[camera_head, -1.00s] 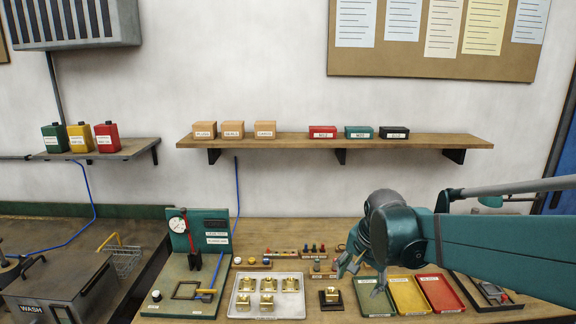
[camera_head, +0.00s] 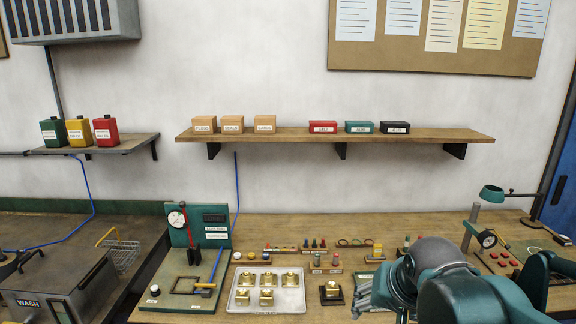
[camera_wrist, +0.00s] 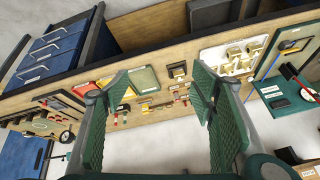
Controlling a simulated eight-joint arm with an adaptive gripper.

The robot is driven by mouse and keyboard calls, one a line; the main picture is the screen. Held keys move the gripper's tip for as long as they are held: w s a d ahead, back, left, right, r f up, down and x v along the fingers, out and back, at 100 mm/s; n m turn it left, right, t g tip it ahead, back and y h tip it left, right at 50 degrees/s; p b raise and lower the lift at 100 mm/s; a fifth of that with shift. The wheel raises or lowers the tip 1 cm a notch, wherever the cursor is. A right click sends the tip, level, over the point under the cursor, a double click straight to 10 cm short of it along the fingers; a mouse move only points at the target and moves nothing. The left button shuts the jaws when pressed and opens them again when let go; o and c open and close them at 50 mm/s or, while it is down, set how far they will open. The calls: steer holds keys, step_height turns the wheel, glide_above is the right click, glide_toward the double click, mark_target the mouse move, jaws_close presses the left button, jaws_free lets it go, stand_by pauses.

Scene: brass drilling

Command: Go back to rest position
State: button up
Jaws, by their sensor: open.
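My gripper (camera_head: 372,297) is at the right side of the bench in the head view, low over the bench, with the arm folded toward the bottom right corner. In the wrist view my gripper (camera_wrist: 165,95) shows two green padded fingers spread wide with nothing between them. The wrist view looks over the bench from a tilted angle. My arm hides most of the coloured trays in the head view; green and red trays (camera_wrist: 143,80) show in the wrist view.
A white tray (camera_head: 237,309) holds several brass blocks. One brass block (camera_head: 332,289) sits on a dark base just left of my gripper.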

steer(key=s+f+n+t+b, duration=0.1)
steer(key=s+f+n, duration=0.2)
steer(key=s, duration=0.4)
steer(key=shift+s+d+f+b, duration=0.2)
steer(key=shift+s+d+b, duration=0.1)
steer(key=shift+s, duration=0.1)
